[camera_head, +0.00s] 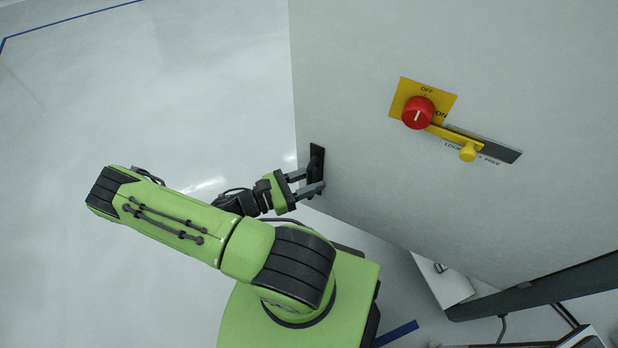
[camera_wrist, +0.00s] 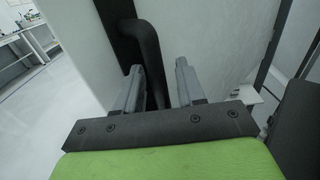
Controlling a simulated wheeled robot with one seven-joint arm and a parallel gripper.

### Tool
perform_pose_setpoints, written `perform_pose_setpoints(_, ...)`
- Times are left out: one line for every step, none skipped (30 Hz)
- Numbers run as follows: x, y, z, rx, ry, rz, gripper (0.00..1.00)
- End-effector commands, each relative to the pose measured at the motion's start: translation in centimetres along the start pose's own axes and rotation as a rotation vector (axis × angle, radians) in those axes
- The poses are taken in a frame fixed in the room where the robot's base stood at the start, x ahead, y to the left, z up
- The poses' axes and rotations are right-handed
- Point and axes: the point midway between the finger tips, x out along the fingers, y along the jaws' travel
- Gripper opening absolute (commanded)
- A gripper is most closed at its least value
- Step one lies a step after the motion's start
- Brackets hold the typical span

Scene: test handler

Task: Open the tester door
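The tester door is a large pale grey panel (camera_head: 370,50) filling the upper right of the head view. A black handle (camera_head: 316,160) is near its left edge; in the wrist view it is a thick curved black bar (camera_wrist: 147,45). My gripper (camera_head: 313,179) is at the handle with its fingers apart. In the wrist view the bar runs between the fingertips (camera_wrist: 158,68), close to the left finger, with a gap to the right one. Contact cannot be told. A red knob (camera_head: 418,113) points toward OFF. A yellow sliding latch (camera_head: 467,152) sits between the LOCK and FREE labels.
Open pale floor (camera_head: 130,90) lies left of the panel, with a blue floor line at the far left. A dark frame bar (camera_head: 540,290) and cables are at the lower right. A bench (camera_wrist: 30,40) stands far off in the wrist view.

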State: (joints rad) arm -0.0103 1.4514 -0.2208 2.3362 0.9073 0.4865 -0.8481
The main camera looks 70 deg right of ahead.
Motion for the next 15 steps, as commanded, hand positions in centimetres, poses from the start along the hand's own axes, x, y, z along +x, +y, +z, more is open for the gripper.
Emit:
perform_pose_setpoints(0.0,0.0,0.0,0.000,0.000,0.000,0.39)
perform_pose_setpoints(0.0,0.0,0.0,0.000,0.000,0.001,0.39)
perform_pose_setpoints(0.0,0.0,0.0,0.000,0.000,0.001,0.39)
perform_pose_setpoints(0.0,0.0,0.0,0.000,0.000,0.001,0.39)
perform_pose_setpoints(0.0,0.0,0.0,0.001,0.000,0.001,0.39)
perform_pose_setpoints(0.0,0.0,0.0,0.001,0.000,0.001,0.39)
perform_pose_setpoints(0.0,0.1,0.0,0.001,0.000,0.001,0.39)
perform_pose_setpoints(0.0,0.1,0.0,0.001,0.000,0.002,0.39)
perform_pose_setpoints(0.0,0.1,0.0,0.001,0.000,0.002,0.39)
perform_pose_setpoints(0.0,0.1,0.0,0.001,0.000,0.002,0.39)
perform_pose_setpoints(-0.1,0.1,0.0,0.001,0.000,0.002,0.39)
perform_pose_setpoints(-0.2,0.1,0.0,0.002,0.001,0.003,0.39)
perform_pose_setpoints(-0.5,0.1,0.0,0.002,0.001,0.004,0.39)
perform_pose_setpoints(-0.8,0.1,0.0,0.002,0.002,0.005,0.39)
perform_pose_setpoints(-1.5,0.2,0.0,0.003,0.002,0.007,0.39)
